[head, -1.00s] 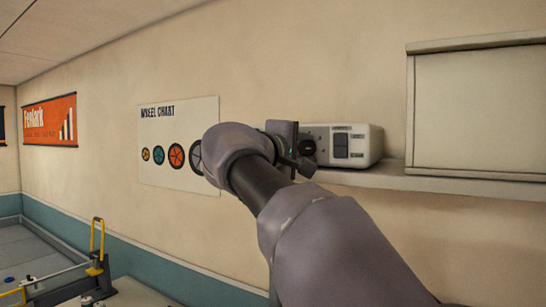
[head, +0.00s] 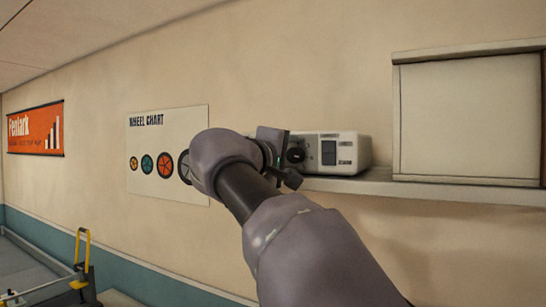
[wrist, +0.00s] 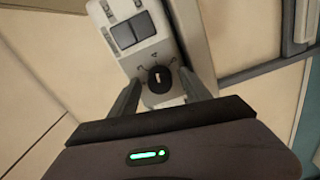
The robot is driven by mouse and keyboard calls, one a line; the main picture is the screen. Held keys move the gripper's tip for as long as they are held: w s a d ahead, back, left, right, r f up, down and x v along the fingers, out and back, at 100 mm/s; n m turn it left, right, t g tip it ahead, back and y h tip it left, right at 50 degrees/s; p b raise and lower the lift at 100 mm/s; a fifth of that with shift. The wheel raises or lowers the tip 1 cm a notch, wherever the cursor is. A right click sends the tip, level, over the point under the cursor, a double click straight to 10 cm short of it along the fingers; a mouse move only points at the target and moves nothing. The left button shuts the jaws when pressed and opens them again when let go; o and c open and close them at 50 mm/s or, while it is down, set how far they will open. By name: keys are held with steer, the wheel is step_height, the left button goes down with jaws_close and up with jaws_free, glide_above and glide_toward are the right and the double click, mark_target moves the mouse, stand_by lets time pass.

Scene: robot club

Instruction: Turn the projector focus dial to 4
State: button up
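The projector (head: 343,152) is a white box on a wall shelf, with a dark panel on its front. Its dark round focus dial (head: 296,155) is left of that panel. In the wrist view, the dial (wrist: 158,88) carries a short white mark pointing roughly up the picture. Small marks around it are too small to read. My gripper (wrist: 160,81) is open, with one finger on each side of the dial and a small gap showing at both sides. In the head view, my gripper (head: 280,158) is at the projector's left end, partly hidden by my wrist.
A wheel chart (head: 150,150) hangs on the wall behind my arm. A yellow-handled device (head: 83,250) stands low at the left.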

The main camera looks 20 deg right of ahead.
steer(key=v, duration=1.7)
steer(key=shift+b, duration=0.4)
steer(key=shift+s+a, duration=0.15)
